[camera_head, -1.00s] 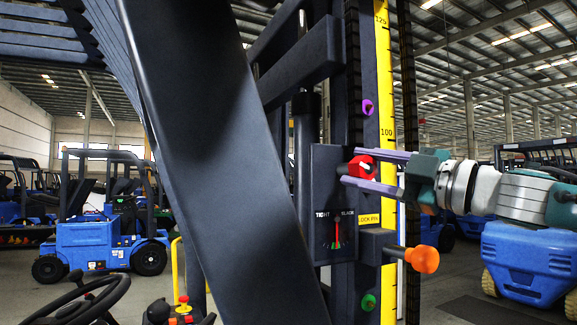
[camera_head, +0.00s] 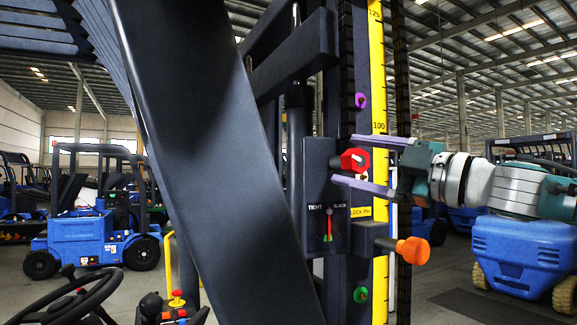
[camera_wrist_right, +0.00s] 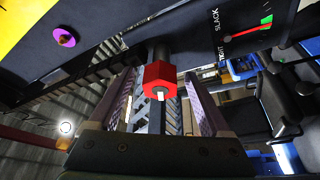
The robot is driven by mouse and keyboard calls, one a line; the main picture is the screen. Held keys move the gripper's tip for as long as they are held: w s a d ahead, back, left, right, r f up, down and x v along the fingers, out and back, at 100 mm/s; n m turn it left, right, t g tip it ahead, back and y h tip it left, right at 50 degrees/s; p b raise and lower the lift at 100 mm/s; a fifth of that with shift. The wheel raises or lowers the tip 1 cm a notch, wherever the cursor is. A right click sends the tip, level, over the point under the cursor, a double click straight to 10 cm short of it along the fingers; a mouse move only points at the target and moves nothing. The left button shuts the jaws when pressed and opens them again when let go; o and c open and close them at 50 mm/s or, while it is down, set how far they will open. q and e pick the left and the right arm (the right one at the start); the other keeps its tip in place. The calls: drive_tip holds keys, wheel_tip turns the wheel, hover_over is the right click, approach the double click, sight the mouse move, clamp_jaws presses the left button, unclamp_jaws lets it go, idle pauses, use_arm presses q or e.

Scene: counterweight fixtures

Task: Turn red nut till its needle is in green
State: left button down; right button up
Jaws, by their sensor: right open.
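The red hex nut (camera_head: 355,161) is on the dark panel of the mast, and it also shows in the right wrist view (camera_wrist_right: 160,82) with a pale stub at its centre. My right gripper (camera_head: 343,159) is open, its purple fingers above and below the nut; the right wrist view shows gaps on both sides. The gauge (camera_head: 328,228), labelled TIGHT and SLACK, sits below the nut. Its red needle (camera_wrist_right: 243,35) points at the arc with green on it; I cannot tell exactly whether its tip is inside the green. My left gripper is not in view.
An orange knob (camera_head: 413,251) sticks out below my right gripper. A purple knob (camera_head: 361,100) and a green knob (camera_head: 360,294) are on the mast by the yellow scale (camera_head: 379,90). A broad dark beam (camera_head: 200,150) crosses the left.

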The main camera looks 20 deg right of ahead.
drive_tip(key=b+v, duration=0.8)
drive_tip(key=v, duration=0.1)
drive_tip(key=shift+s, duration=0.3)
drive_tip(key=shift+d+f, duration=0.1)
